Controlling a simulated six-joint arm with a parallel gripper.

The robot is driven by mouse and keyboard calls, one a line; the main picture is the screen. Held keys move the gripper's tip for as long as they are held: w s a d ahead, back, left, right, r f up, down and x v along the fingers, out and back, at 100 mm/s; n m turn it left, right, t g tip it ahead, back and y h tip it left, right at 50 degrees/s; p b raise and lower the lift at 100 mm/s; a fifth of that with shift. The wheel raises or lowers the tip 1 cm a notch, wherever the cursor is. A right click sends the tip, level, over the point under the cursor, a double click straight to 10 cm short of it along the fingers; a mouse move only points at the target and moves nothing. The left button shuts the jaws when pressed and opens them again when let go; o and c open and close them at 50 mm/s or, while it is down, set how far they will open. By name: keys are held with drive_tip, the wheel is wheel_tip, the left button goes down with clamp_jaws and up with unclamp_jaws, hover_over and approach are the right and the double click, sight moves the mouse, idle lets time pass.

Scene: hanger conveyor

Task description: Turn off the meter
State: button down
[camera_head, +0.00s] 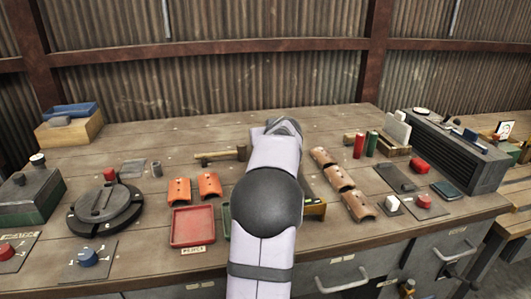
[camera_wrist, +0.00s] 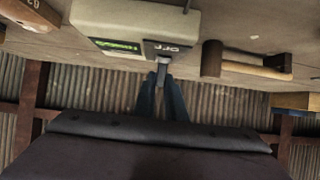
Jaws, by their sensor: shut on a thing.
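The meter (camera_wrist: 135,22) is a pale box at the top of the wrist view, seen upside down. It has a green display (camera_wrist: 118,46) and a dark panel marked OFF (camera_wrist: 168,47). A small grey lever-like piece (camera_wrist: 162,74) sticks out at the OFF panel. My gripper (camera_wrist: 162,88) has its two dark blue fingers shut on this piece, close against the meter's face. In the head view my arm hides the meter and my fingertips.
A hammer (camera_head: 222,155) lies left of my arm; it also shows beside the meter in the wrist view (camera_wrist: 212,60). Orange tiles (camera_head: 209,186), a red tray (camera_head: 193,227) and brown tiles (camera_head: 340,177) flank the arm. The table's back left is mostly clear.

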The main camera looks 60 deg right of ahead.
drive_tip(key=shift+s+a+f+t+h+b, duration=0.2)
drive_tip(key=shift+f+t+h+b, duration=0.35)
drive_tip(key=shift+b, duration=4)
drive_tip(key=b, duration=0.4)
drive_tip(key=shift+s+a+r+t+h, duration=0.1)
drive_tip(key=shift+r+t+h, duration=0.15)
drive_tip(key=shift+r, duration=0.05)
drive_tip(key=shift+r+b, duration=0.25)
drive_tip(key=shift+b, duration=0.4)
drive_tip(key=c, duration=1.8)
unclamp_jaws()
drive_tip(key=shift+s, duration=0.1)
drive_tip(key=b+v, duration=0.1)
drive_tip(key=v, duration=0.6)
drive_tip(key=shift+b, duration=0.3)
drive_tip(key=shift+a, duration=0.2)
